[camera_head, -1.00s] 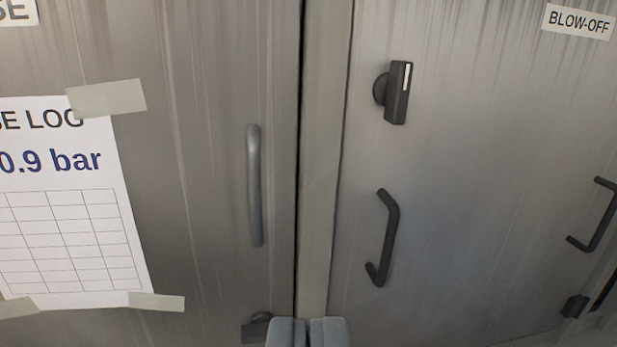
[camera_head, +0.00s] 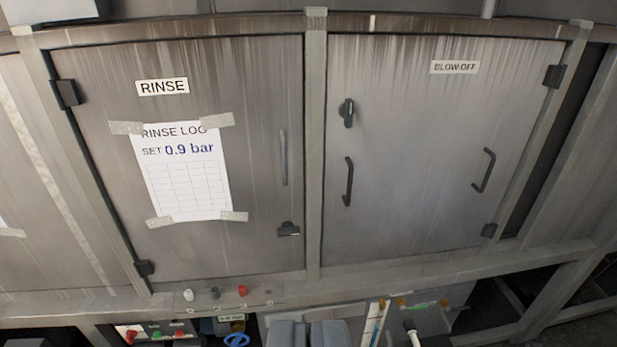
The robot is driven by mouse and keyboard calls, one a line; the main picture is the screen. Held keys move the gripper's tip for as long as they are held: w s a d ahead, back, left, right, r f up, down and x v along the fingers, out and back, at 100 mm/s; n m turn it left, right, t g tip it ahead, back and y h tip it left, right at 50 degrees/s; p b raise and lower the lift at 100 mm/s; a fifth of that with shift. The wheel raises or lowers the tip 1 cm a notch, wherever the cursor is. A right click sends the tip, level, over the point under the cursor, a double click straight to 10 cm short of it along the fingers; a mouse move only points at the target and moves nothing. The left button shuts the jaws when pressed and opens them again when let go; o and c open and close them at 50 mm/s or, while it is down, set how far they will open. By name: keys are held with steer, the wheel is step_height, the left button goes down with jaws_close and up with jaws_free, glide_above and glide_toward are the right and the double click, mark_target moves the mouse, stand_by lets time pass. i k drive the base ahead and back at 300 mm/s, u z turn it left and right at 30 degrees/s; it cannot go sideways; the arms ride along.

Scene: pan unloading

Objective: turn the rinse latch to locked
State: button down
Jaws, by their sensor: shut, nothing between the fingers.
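The rinse door (camera_head: 110,220) is the grey steel panel left of the middle post, under a RINSE label (camera_head: 162,87). Its rinse latch (camera_head: 289,230) is a small dark knob low on the door's right side. The latch's bar lies about level, with a pale mark on it. A grey vertical handle (camera_head: 283,157) stands above it. My gripper (camera_head: 308,330) shows at the bottom edge, shut and empty. In the picture it sits below the latch and appears apart from it.
The BLOW-OFF door (camera_head: 430,150) on the right has an upright dark latch (camera_head: 347,113) and two dark handles. A rinse log sheet (camera_head: 190,190) is taped to the rinse door. Below, a ledge (camera_head: 400,268) carries small knobs, with a button panel (camera_head: 155,333) and hoses underneath.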

mark_target(288, 229)
steer(key=k, duration=0.6)
steer(key=u, duration=0.7)
steer(key=i, duration=1.7)
steer(key=z, duration=0.5)
